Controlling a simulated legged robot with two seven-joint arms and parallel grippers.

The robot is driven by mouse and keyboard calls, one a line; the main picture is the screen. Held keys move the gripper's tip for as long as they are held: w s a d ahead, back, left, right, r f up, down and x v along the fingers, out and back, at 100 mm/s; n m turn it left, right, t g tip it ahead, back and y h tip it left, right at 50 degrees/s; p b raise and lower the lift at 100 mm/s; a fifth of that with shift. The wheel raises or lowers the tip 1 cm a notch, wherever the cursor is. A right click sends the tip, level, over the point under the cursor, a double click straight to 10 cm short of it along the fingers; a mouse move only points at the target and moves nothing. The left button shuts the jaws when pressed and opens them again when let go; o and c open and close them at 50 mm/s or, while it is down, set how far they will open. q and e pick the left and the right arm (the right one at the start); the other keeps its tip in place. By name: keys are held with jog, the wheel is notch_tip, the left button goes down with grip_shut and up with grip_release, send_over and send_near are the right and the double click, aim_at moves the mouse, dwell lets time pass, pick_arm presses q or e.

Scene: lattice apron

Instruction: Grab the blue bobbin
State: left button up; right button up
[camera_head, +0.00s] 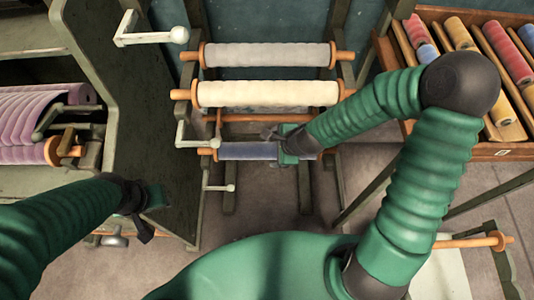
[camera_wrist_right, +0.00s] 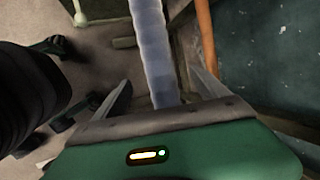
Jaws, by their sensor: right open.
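The blue bobbin (camera_head: 247,151) lies level on the lowest bar of the rack in the head view, below two pale rolls. My right gripper (camera_head: 270,136) is over its right part, and the gripper and forearm hide some of it. In the right wrist view the bobbin (camera_wrist_right: 157,50) runs between the two open fingers of the right gripper (camera_wrist_right: 162,90), with a gap on each side. My left gripper (camera_head: 143,208) is at lower left, away from the bobbin; its fingers are not clear.
The cream roll (camera_head: 265,94) and white roll (camera_head: 268,55) sit above on the rack. White-knobbed crank handles (camera_head: 155,38) stick out at its left. A wooden tray (camera_head: 485,152) of coloured spools stands at right. A purple roll (camera_head: 25,152) is at left. Open floor shows below.

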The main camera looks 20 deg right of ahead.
aim_at(270, 150)
jog(key=b+x, duration=0.1)
jog(key=x, duration=0.3)
jog(key=b+x, duration=0.1)
jog(key=x, duration=0.3)
jog(key=shift+s+d+f, duration=0.15)
jog(key=shift+d+f, duration=0.05)
jog(key=shift+f, duration=0.1)
jog(key=shift+a, duration=0.1)
jog(key=shift+c, duration=1.2)
grip_shut()
